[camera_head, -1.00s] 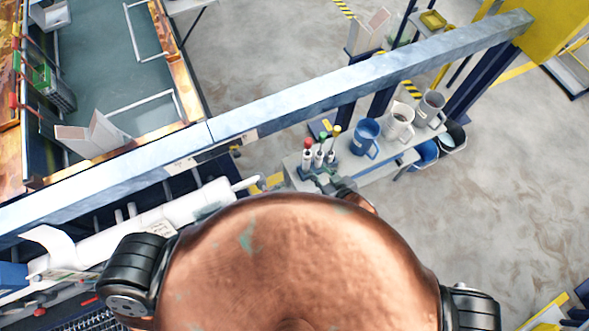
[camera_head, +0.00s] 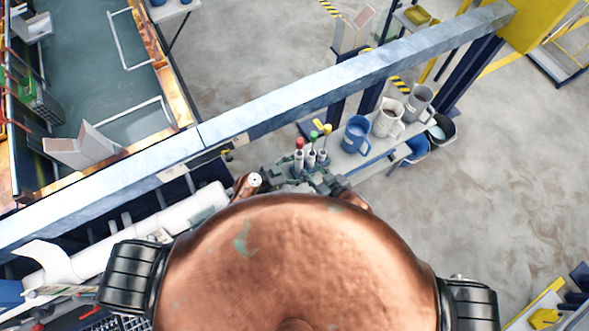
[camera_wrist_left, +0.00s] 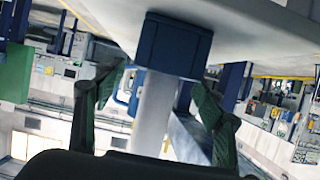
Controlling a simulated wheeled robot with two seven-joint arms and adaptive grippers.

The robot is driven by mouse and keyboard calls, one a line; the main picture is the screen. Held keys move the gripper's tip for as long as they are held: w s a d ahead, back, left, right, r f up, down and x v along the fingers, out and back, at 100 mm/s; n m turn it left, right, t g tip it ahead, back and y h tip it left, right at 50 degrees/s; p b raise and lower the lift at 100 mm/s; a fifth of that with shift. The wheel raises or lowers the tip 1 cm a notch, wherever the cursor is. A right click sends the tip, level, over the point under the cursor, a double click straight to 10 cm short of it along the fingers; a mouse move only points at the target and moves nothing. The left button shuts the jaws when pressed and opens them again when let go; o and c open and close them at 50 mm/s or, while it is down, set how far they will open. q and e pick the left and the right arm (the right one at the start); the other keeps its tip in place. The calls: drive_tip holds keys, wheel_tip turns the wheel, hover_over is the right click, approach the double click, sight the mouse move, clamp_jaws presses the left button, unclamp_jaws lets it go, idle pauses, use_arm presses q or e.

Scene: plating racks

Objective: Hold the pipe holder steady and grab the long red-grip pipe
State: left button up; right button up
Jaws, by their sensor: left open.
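The holder's lower part is largely hidden by my grippers in the head view. In the left wrist view a dark blue block (camera_wrist_left: 175,45), apparently the holder, meets the white shelf, and a pale shaft (camera_wrist_left: 155,105) runs from it between my fingers. My left gripper (camera_head: 280,175) is open at the holder's left; its fingers (camera_wrist_left: 155,105) are apart. My right gripper (camera_head: 322,178) is at the holder's right, its jaws unclear.
A blue mug (camera_head: 355,136), a white mug (camera_head: 388,120) and a grey mug (camera_head: 418,103) stand farther along the shelf. A long metal beam (camera_head: 300,98) crosses behind the pipes. Bins (camera_head: 440,130) hang beyond the shelf.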

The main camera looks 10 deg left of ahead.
sight(307, 166)
use_arm(q)
drive_tip(key=shift+x, duration=1.65)
drive_tip(key=shift+c, duration=0.7)
